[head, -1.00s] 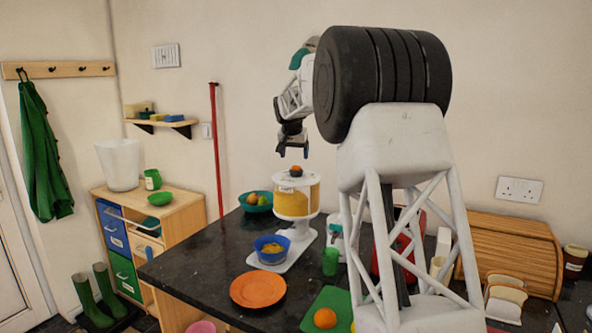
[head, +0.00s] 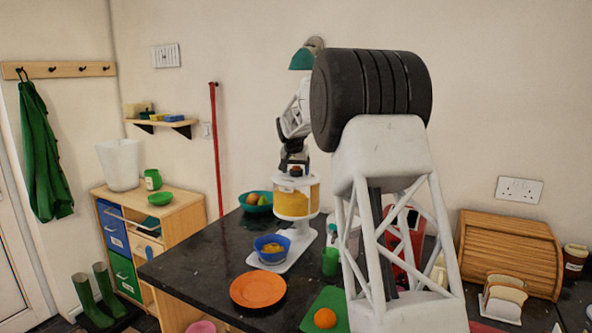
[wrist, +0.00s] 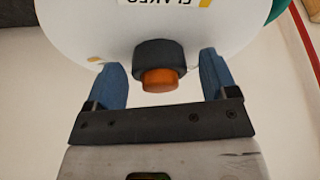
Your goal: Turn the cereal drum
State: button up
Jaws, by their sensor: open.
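The cereal drum (head: 291,203) is a clear cylinder of yellow cereal with white ends, standing on a white stand at the counter's far side. In the wrist view its white top (wrist: 106,24) carries a label reading "FLAKES". A dark knob with an orange cap (wrist: 159,78) sticks out of the drum. My gripper (wrist: 166,68) is open, with one blue finger on each side of the knob and gaps showing between them. In the head view my gripper (head: 294,163) is right above the drum. A blue bowl (head: 261,246) with yellow contents stands on the stand's base.
A teal bowl of fruit (head: 247,201) stands behind left of the drum. An orange plate (head: 258,302), a green cup (head: 330,262) and a green board (head: 310,318) with an orange are nearer. A wooden bread box (head: 512,243) is at right. Bare counter lies at front left.

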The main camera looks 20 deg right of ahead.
jog(key=c, duration=1.3)
jog(key=shift+n, duration=0.5)
jog(key=n+y, duration=0.1)
jog(key=n, duration=0.1)
jog(key=n+y, duration=0.1)
jog(key=n, duration=0.1)
jog(key=shift+d+n+t, duration=0.15)
jog(key=shift+n+t, duration=0.15)
jog(key=shift+t, duration=0.1)
jog(key=n+y, duration=0.1)
jog(key=n, duration=0.2)
jog(key=n+y, duration=0.1)
jog(key=n, duration=0.2)
jog(key=shift+d+r+n+g, duration=0.1)
jog(key=shift+n+g, duration=0.2)
jog(key=n+g+y, duration=0.1)
jog(key=n, duration=0.2)
jog(key=n+y, duration=0.1)
jog(key=n, duration=0.2)
jog(key=shift+w+g, duration=0.1)
jog(key=shift+g, duration=0.3)
jog(key=n+g, duration=0.1)
jog(key=n, duration=0.1)
jog(key=n+g, duration=0.1)
jog(key=n, duration=0.2)
jog(key=shift+w+n+y, duration=0.1)
jog(key=shift+n+y, duration=0.2)
